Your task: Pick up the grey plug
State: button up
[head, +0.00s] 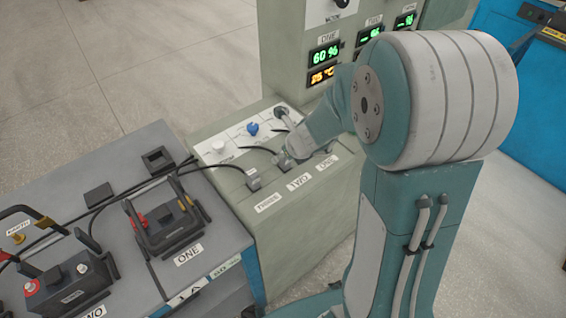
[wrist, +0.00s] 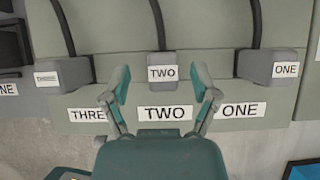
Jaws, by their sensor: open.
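Several grey plugs sit along the front of the sloped console. In the wrist view they are labelled THREE (wrist: 65,77), TWO (wrist: 162,58) and ONE (wrist: 271,66), each with a black cable leading up. My gripper (wrist: 161,80) is open and empty, with its fingertips to the left and right of the TWO plug's lower end. I cannot tell if they touch it. In the head view my gripper (head: 298,146) is over the console top, beside the plugs, and my arm partly covers that area. The THREE plug shows clearly there (head: 254,183).
The console (head: 290,220) has white, blue and grey knobs behind the plugs, and a tall display panel (head: 285,50) rises at its back. Black cables (head: 185,172) run left to the bench with batteries (head: 165,225). Open floor lies at upper left.

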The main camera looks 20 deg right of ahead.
jog(key=shift+d+x, duration=0.1)
jog(key=shift+x, duration=0.75)
jog(key=shift+d+x, duration=0.15)
jog(key=shift+x, duration=0.65)
jog(key=shift+a, duration=0.1)
grip_shut()
jog(key=shift+r, duration=1.55)
jog(key=s+d+r, duration=0.2)
jog(key=s+r, duration=0.8)
jog(key=s, duration=0.4)
